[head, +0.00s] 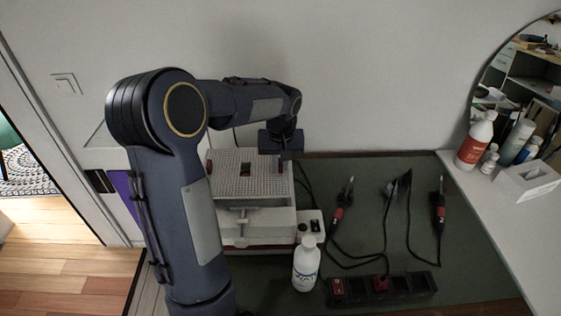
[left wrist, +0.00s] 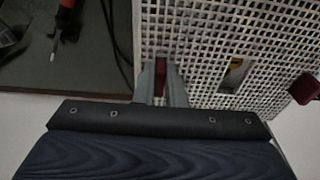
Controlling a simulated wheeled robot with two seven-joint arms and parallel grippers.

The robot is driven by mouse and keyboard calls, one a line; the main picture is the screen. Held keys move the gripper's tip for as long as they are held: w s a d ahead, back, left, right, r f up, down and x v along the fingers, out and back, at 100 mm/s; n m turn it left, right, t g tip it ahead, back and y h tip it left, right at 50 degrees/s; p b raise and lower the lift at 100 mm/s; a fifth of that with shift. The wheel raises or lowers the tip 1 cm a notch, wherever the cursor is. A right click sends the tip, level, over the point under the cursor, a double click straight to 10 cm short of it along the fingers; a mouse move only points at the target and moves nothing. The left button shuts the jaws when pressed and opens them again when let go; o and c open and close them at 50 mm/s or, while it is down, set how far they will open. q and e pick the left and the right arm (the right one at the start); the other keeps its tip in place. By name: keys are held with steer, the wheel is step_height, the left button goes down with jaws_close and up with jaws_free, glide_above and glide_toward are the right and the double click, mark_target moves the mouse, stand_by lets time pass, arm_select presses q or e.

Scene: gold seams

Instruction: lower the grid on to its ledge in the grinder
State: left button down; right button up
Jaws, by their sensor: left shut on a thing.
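The grid (head: 229,184) is a pale perforated plate with red tabs at its left and right sides. It lies over the top of the white grinder (head: 270,222). In the left wrist view the grid (left wrist: 215,40) fills the upper right, with a small opening in it. My left gripper (head: 281,160) is at the grid's right side, and its two fingers (left wrist: 161,82) are shut on a red tab. The other red tab (left wrist: 305,88) is free. I cannot tell whether the grid rests on the ledge, which is hidden beneath it. My right gripper is not in view.
A white bottle (head: 306,266) stands close in front of the grinder. Red-handled tools (head: 338,212) with dark cables lie on the green mat (head: 375,185) to the right. A black power strip (head: 405,285) lies at the front. More bottles (head: 475,140) stand on a white counter at right.

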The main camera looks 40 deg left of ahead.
mark_target(281, 172)
arm_select(q)
steer(key=shift+f+b, duration=1.8)
steer(key=shift+f, duration=0.55)
stand_by(0.8)
steer(key=c, duration=1.4)
jaws_free()
steer(key=shift+r+p, duration=0.8)
steer(key=shift+r, duration=0.1)
steer(key=shift+s+d+r+p, duration=0.1)
steer(key=shift+r+p, duration=0.15)
steer(key=shift+r, duration=0.1)
steer(key=shift+s+d+r+p, duration=0.1)
steer(key=shift+r+p, duration=0.15)
steer(key=shift+r, duration=0.1)
steer(key=shift+w+a+r+p, duration=0.1)
steer(key=shift+w+r+p, duration=0.05)
steer(key=shift+r+p, duration=0.65)
steer(key=shift+a+r+p, duration=0.1)
steer(key=shift+r+p, duration=0.95)
steer(key=shift+r, duration=0.35)
